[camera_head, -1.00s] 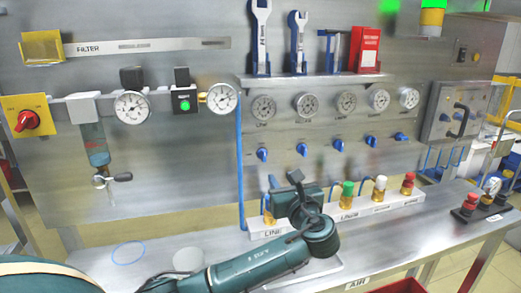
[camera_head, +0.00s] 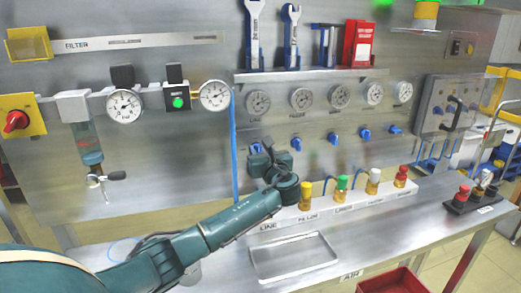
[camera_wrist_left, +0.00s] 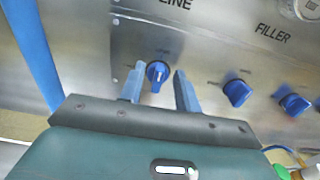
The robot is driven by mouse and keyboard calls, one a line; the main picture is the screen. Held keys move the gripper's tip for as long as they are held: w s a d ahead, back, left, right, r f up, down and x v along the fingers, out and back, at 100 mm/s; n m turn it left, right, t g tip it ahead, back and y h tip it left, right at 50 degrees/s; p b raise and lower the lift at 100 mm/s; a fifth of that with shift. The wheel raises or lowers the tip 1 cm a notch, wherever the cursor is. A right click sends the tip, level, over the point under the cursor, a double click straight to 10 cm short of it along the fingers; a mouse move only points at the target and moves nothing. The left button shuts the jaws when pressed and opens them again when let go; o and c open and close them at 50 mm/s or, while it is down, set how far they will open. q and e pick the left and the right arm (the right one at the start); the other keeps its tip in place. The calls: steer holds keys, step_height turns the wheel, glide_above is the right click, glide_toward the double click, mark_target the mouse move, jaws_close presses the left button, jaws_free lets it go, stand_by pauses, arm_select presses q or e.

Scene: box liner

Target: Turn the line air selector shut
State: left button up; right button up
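The line air selector is a small blue knob (camera_wrist_left: 158,71) on the steel panel below the word LINE. In the head view it (camera_head: 256,148) sits under the leftmost small gauge, just above my left gripper (camera_head: 266,158). In the left wrist view my left gripper (camera_wrist_left: 159,88) is open, one finger on either side of the knob's lower part in the picture. The knob looks just ahead of the fingertips; I cannot tell whether they touch it. The knob's white mark points roughly upward. My right gripper is not in view.
The filler knob (camera_wrist_left: 237,92) and more blue knobs (camera_wrist_left: 292,103) are to the right. A blue hose (camera_head: 234,150) runs down the panel on the left. Below are colored-cap fittings (camera_head: 341,188), a metal tray (camera_head: 332,236) and a red bin (camera_head: 392,282).

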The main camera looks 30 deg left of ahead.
arm_select(q)
steer(key=shift+w+a, duration=0.15)
steer(key=shift+a, duration=0.05)
jaws_close()
stand_by(0.3)
